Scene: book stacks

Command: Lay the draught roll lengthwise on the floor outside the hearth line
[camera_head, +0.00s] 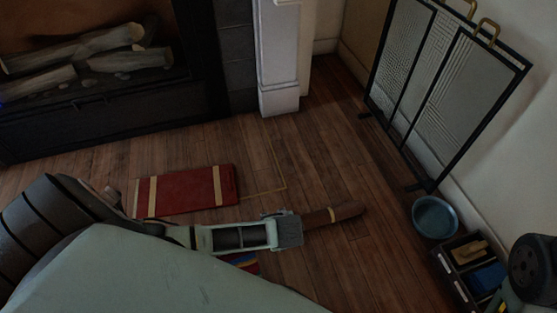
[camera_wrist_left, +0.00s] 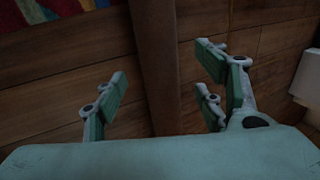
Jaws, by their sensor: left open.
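The draught roll (camera_head: 347,211) is a brown roll with a yellow band near one end. It lies low over the floor; I cannot tell whether it touches it. My left gripper (camera_head: 290,231) is over the roll's near part and hides it. In the left wrist view the left gripper (camera_wrist_left: 165,95) is open, and the roll (camera_wrist_left: 154,50) runs between its fingers with gaps on both sides. A thin yellow hearth line (camera_head: 277,163) marks the floor before the fireplace. Only part of my right arm shows at the lower right; its gripper is out of view.
A red mat (camera_head: 187,190) with yellow bands lies by the fireplace (camera_head: 100,118). A blue bowl (camera_head: 435,216) and a dark tool box (camera_head: 447,268) stand at the right, below a black mesh screen (camera_head: 444,88). Bare floor lies between the roll and the bowl.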

